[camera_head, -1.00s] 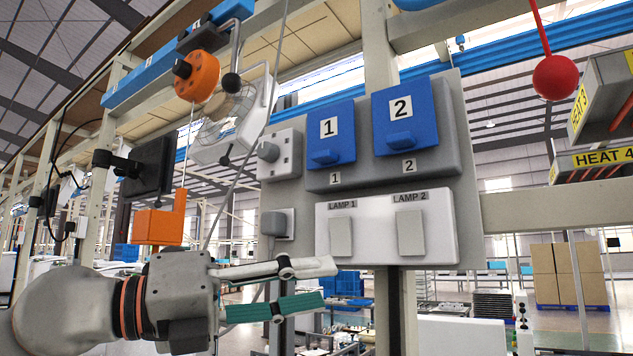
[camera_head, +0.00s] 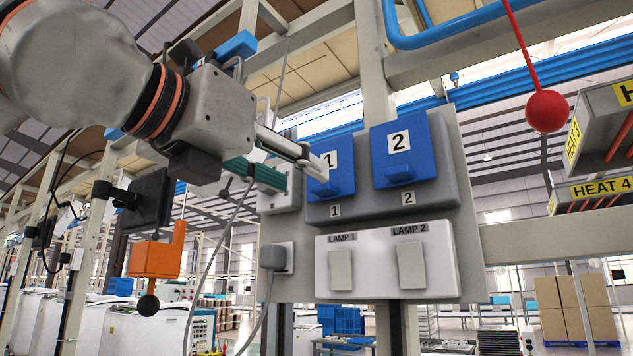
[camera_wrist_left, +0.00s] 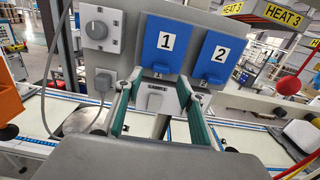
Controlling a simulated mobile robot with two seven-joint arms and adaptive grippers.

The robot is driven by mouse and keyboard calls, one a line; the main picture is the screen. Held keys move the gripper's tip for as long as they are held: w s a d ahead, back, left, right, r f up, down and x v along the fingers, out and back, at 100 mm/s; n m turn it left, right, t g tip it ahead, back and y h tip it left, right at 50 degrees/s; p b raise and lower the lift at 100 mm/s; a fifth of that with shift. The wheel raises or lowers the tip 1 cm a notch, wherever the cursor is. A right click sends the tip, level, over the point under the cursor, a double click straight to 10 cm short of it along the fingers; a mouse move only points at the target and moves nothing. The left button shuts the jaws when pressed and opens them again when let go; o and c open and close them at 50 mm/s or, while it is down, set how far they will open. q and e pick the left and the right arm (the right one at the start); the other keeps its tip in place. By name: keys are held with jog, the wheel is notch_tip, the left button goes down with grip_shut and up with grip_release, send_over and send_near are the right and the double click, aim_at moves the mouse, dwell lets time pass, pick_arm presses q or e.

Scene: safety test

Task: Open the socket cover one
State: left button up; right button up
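Socket cover one is the blue cover marked 1 (camera_head: 342,178), down over its socket on the grey panel, with a protruding lip at its bottom. It also shows in the left wrist view (camera_wrist_left: 164,42), straight ahead of the fingers. My left gripper (camera_head: 303,178) comes in from the upper left, its near finger overlapping the cover's left side in the head view. In the left wrist view the fingers (camera_wrist_left: 160,78) are spread and empty, on either side below the cover's lip. I cannot tell whether they touch anything. My right gripper is not in view.
Blue cover 2 (camera_head: 405,150) is down beside cover one. A white lamp switch plate (camera_head: 376,263) is below. A round knob (camera_wrist_left: 96,30) and a cabled plug (camera_head: 272,258) are to the left. A red ball (camera_head: 547,110) hangs at the right, an orange box (camera_head: 153,260) at the left.

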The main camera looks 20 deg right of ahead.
aim_at(319, 187)
pick_arm(q)
jog(key=p+x, duration=0.1)
jog(key=x, duration=0.4)
jog(key=shift+s+r, duration=0.1)
jog(key=shift+w+d, duration=0.3)
grip_shut()
